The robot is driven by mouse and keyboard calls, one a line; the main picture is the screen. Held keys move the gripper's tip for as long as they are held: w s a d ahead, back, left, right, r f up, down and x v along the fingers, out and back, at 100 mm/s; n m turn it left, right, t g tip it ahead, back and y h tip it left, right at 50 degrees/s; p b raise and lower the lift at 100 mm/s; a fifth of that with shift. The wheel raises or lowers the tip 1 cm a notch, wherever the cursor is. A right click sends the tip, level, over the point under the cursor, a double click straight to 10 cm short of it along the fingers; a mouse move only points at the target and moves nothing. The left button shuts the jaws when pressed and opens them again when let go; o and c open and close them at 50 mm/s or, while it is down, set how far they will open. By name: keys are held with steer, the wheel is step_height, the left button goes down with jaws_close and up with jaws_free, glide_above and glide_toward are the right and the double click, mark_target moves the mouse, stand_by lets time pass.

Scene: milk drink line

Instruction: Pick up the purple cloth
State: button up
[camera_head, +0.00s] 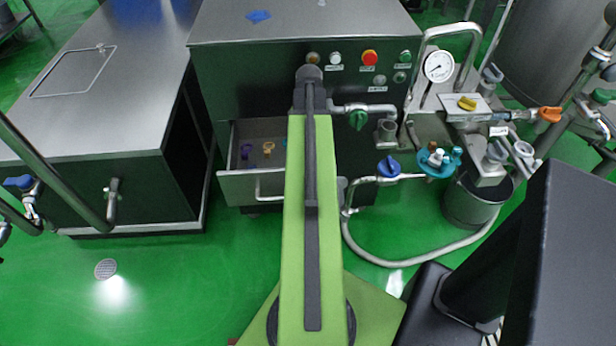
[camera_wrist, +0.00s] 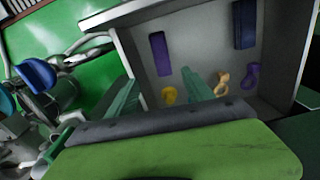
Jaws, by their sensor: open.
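An open drawer (camera_wrist: 205,12) holds several small items. A flat purple rectangle (camera_wrist: 160,53), which looks like the folded purple cloth, lies on its floor near the left wall in the wrist view. A second purple item (camera_wrist: 253,76), narrow with a rounded end, lies at the right; it looks like a tool rather than cloth. My gripper (camera_wrist: 159,76) is open and empty. Its teal fingers point toward the purple rectangle, apart from it, with the left finger across the drawer's side wall. In the head view my arm hides the gripper and part of the drawer (camera_head: 237,188).
A dark blue item (camera_wrist: 243,24), a tan item (camera_wrist: 220,82) and a yellow item (camera_wrist: 169,95) share the drawer. A blue cloth (camera_head: 258,16) lies on the cabinet top (camera_head: 340,18). Pipes, a hose (camera_head: 400,262) and a bucket (camera_head: 468,208) stand right of the drawer.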

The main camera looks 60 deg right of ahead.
step_height(320, 180, down, 9)
steer(key=b, duration=0.7)
steer(key=shift+f+b, duration=0.15)
steer(key=shift+b, duration=0.15)
steer(key=f+b, duration=0.5)
steer(key=shift+a+f, duration=0.1)
steer(key=shift+a, duration=0.3)
jaws_close()
